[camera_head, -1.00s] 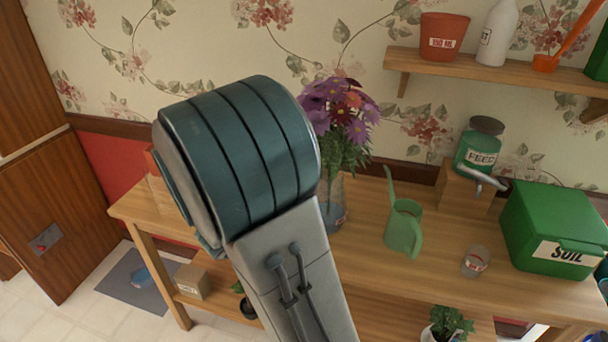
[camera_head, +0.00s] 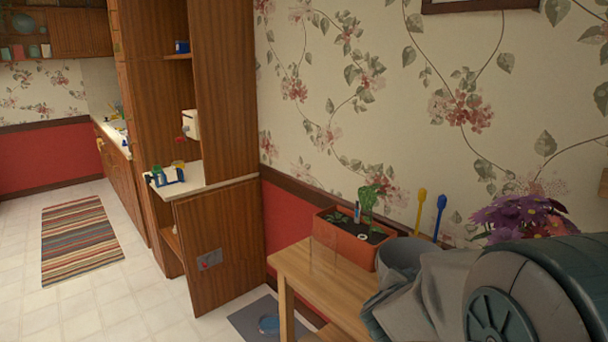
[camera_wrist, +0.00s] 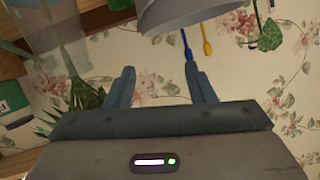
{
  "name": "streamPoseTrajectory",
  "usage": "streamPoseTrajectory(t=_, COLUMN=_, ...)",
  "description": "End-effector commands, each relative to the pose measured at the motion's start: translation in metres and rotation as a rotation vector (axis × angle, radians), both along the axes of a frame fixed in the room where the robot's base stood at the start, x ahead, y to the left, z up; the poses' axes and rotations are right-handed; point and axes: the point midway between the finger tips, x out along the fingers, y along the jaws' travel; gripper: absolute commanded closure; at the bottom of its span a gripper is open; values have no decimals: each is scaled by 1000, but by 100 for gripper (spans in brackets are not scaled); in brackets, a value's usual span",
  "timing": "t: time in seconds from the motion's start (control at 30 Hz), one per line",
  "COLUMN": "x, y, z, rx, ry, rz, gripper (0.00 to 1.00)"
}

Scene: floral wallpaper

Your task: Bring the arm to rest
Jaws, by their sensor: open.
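My gripper (camera_wrist: 160,78) shows in the wrist view with its two fingers apart and nothing between the tips. That view is upside down, with wallpaper behind the fingers. In the head view my arm fills the lower right corner and covers part of the table (camera_head: 292,262). I cannot make out the fingers in the head view.
A terracotta planter (camera_head: 345,240) stands on the table left of my arm. Purple flowers (camera_head: 520,215) show behind the arm; their glass vase (camera_wrist: 55,40) is in the wrist view. A grey rounded vessel (camera_wrist: 185,12) is near the fingers. Floor on the left is open, with a striped rug (camera_head: 80,240).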

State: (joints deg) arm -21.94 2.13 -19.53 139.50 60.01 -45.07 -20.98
Motion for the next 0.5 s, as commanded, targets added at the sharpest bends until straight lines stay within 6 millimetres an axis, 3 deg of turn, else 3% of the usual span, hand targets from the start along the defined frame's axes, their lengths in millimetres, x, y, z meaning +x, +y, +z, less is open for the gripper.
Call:
streamPoseTrajectory(t=0.13, x=4, y=42, z=3, rx=131, ry=49, rz=238, gripper=51)
streamPoseTrajectory(t=0.27, x=-8, y=78, z=4, rx=209, ry=131, rz=432, gripper=51)
streamPoseTrajectory(t=0.5, x=-66, y=126, z=-1, rx=270, ry=377, rz=712, gripper=51)
